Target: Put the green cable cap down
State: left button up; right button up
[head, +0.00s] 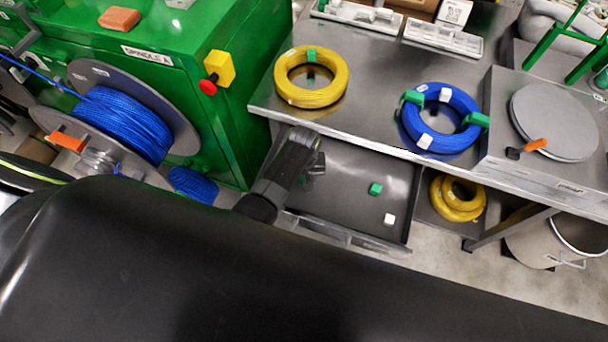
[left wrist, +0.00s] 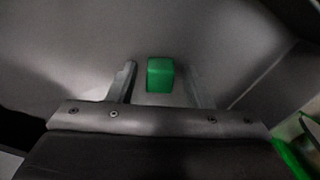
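A small green cable cap (head: 375,188) lies in the open drawer (head: 345,215) under the bench in the head view, apart from my left gripper. My left gripper (head: 315,170) is over the left part of this drawer, pointing down. In the left wrist view, the two fingers (left wrist: 162,84) stand apart, with a green cap (left wrist: 160,74) between their tips and a gap on each side. My right gripper is not in view.
A white cap (head: 389,219) lies in the drawer too. On the bench (head: 375,105) are a yellow coil (head: 292,90) and a blue coil (head: 454,133) with green and white clips. A green spool machine (head: 160,25) stands left. A turntable (head: 555,122) is right.

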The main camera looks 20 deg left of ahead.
aim_at(304, 177)
pick_arm(q)
jog(key=shift+r, duration=0.1)
jog(key=shift+r, duration=0.35)
notch_tip(304, 177, up, 12)
jog(key=p, duration=0.2)
jog(key=shift+r, duration=0.15)
dwell(0.4)
